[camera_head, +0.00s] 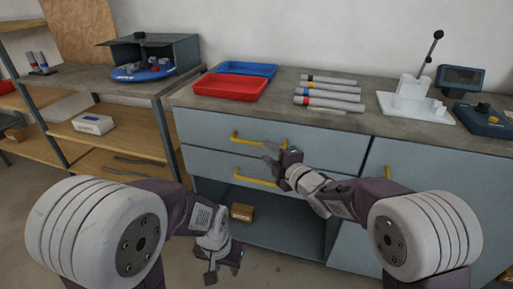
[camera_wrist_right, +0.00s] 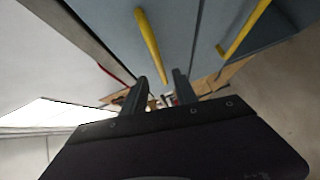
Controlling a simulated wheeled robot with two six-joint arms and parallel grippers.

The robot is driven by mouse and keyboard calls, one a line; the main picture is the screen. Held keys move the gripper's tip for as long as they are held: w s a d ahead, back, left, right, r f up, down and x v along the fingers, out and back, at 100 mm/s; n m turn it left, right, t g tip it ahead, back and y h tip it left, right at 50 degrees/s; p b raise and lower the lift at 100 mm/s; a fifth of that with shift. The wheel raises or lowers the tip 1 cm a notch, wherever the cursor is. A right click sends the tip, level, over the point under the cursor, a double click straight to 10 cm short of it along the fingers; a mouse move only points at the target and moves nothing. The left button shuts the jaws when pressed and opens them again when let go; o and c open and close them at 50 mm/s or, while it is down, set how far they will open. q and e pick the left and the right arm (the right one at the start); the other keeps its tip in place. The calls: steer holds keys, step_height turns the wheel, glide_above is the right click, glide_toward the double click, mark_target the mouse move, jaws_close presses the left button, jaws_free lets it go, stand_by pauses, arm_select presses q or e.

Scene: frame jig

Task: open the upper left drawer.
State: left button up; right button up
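The upper left drawer is a shut blue-grey front (camera_head: 205,132) under the worktop, with a yellow bar handle (camera_head: 240,136). The same handle shows in the right wrist view (camera_wrist_right: 149,38), its near end between the fingertips. My right gripper (camera_head: 272,157) is at the right part of this handle; its fingers are apart and not closed on it. It also shows in the right wrist view (camera_wrist_right: 161,78). My left gripper (camera_head: 224,268) hangs low in front of the cabinet, fingers apart and empty.
The lower drawer's yellow handle (camera_head: 252,177) is just below, also seen in the right wrist view (camera_wrist_right: 245,28). A red tray (camera_head: 230,88), blue tray (camera_head: 247,69) and several tubes (camera_head: 330,95) lie on the worktop. A small box (camera_head: 242,212) sits in the open compartment.

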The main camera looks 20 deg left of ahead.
mark_target(258, 144)
steer(key=x, duration=0.7)
steer(key=shift+w+a+f+b, duration=0.1)
steer(key=shift+w+a+b, duration=0.05)
steer(key=shift+w+b, duration=0.15)
jaws_close()
stand_by(0.9)
